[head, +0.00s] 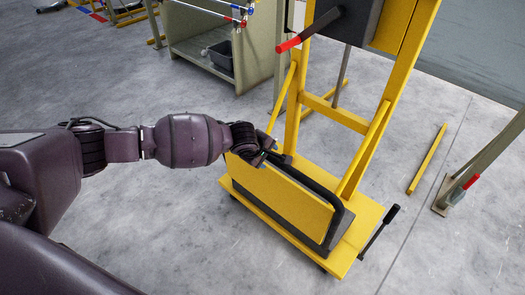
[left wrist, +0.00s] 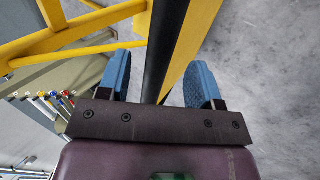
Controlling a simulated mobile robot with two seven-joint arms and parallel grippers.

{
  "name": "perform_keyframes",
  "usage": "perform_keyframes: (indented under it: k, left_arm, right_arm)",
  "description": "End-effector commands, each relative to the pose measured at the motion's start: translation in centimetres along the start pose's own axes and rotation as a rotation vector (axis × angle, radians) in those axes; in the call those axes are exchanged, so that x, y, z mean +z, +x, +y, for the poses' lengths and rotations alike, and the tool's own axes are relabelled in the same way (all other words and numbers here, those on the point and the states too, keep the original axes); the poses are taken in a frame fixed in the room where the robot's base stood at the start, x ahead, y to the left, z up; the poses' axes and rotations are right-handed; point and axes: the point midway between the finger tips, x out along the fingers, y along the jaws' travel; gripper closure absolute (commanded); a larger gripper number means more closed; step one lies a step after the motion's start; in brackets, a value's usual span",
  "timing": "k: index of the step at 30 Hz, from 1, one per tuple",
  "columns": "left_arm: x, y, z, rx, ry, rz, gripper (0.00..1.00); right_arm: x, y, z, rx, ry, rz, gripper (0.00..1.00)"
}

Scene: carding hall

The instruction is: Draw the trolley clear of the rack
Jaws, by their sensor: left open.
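The yellow trolley (head: 361,232) stands on the floor, with a low base, an upright yellow frame and a black push bar (head: 318,186) along its yellow front panel. My left gripper (head: 272,152) is at the far left end of this bar. In the left wrist view my left gripper (left wrist: 160,84) is open, its blue fingers on either side of the black bar (left wrist: 160,50). A gap shows between bar and fingers. Which structure is the rack is not clear; a beige shelf unit (head: 251,72) stands behind. My right gripper is out of view.
A black-gripped lever (head: 379,231) sticks out at the trolley's right end. A red-tipped handle (head: 308,30) juts from the frame's upper part. A yellow floor bar (head: 427,159) and a post with a red-handled clamp (head: 458,190) are at right. The near floor is clear.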

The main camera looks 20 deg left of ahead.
Motion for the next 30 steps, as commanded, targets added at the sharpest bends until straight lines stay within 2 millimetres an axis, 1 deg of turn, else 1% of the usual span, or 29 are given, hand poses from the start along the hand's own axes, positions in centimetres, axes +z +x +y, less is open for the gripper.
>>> perform_keyframes:
  k: [1, 7, 12, 21, 22, 23, 30]
  left_arm:
    - [0.1, 1.3, -0.4, -0.007, 0.000, -0.001, 0.41]
    - [0.1, 3.3, -0.3, -0.005, 0.000, -0.001, 0.41]
    - [0.1, 3.9, 0.0, 0.000, 0.000, -0.001, 0.41]
    - [0.0, 3.9, 0.1, 0.001, 0.000, 0.000, 0.41]
    - [0.0, 3.9, 0.1, 0.001, 0.000, 0.000, 0.43]
    - [0.0, 3.9, 0.1, 0.001, 0.000, 0.000, 0.47]
    - [0.0, 3.9, 0.1, 0.001, 0.000, 0.000, 0.84]
  right_arm:
    - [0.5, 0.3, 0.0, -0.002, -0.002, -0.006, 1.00]
    - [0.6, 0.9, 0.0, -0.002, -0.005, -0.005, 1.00]
    - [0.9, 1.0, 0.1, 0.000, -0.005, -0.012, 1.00]
    - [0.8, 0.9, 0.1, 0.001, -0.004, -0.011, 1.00]
    - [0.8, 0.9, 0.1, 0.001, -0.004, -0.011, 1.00]
    - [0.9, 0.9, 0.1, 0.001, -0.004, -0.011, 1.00]
    - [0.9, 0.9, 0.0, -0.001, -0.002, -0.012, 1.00]
